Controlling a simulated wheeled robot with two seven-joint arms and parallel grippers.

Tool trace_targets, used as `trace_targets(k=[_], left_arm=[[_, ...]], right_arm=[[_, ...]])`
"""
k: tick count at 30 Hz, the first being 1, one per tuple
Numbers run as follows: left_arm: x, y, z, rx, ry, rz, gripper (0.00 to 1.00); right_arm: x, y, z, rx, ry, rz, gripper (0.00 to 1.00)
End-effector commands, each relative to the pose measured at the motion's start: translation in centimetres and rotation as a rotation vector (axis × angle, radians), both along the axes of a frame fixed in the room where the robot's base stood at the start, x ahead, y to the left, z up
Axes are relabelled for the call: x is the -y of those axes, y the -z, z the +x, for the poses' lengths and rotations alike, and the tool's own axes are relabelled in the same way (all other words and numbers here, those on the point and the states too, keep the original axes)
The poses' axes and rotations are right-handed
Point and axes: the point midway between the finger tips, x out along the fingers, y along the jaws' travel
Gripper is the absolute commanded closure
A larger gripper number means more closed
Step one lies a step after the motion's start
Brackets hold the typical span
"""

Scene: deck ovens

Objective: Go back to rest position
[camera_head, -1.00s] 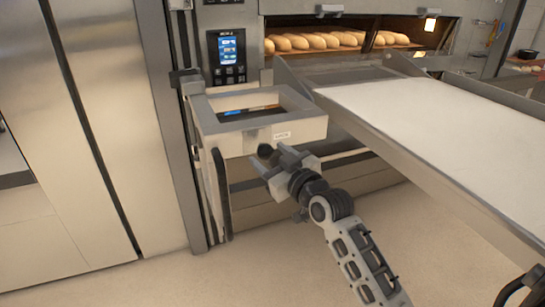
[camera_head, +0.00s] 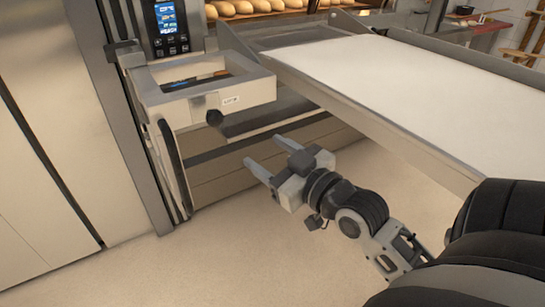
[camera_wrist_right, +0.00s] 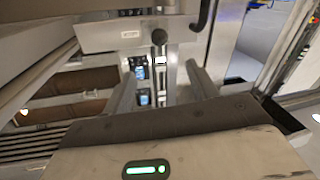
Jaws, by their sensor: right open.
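My right gripper (camera_head: 267,158) is open and empty in the head view, below and to the right of a small open-topped metal drawer (camera_head: 245,97) on the oven front. The drawer's round dark knob (camera_head: 215,117) is apart from the fingertips. In the right wrist view the two fingers (camera_wrist_right: 163,92) are spread with nothing between them, and the knob (camera_wrist_right: 159,37) shows beyond them. My left gripper is not in view.
A white loading belt (camera_head: 400,85) on a metal frame slopes across the right, close to my right arm. Bread loaves (camera_head: 245,7) lie in the oven at the top. A control panel (camera_head: 166,20) is above the drawer. The floor (camera_head: 230,250) below is clear.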

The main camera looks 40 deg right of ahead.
Motion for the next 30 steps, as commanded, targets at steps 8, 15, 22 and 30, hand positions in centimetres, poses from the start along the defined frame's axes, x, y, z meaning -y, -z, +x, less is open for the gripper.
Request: trace_targets(k=[8,15,22,30], left_arm=[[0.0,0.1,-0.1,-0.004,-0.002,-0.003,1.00],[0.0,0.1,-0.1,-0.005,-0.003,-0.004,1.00],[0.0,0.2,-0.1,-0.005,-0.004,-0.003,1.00],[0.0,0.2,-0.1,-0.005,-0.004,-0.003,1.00]], right_arm=[[0.0,0.0,-0.4,0.001,0.000,0.000,0.41],[0.0,0.0,-0.4,0.000,0.000,0.000,0.41],[-0.4,1.1,-0.4,-0.026,-0.005,0.012,0.41],[-7.6,13.9,-3.0,-0.346,-0.075,0.129,0.41]])
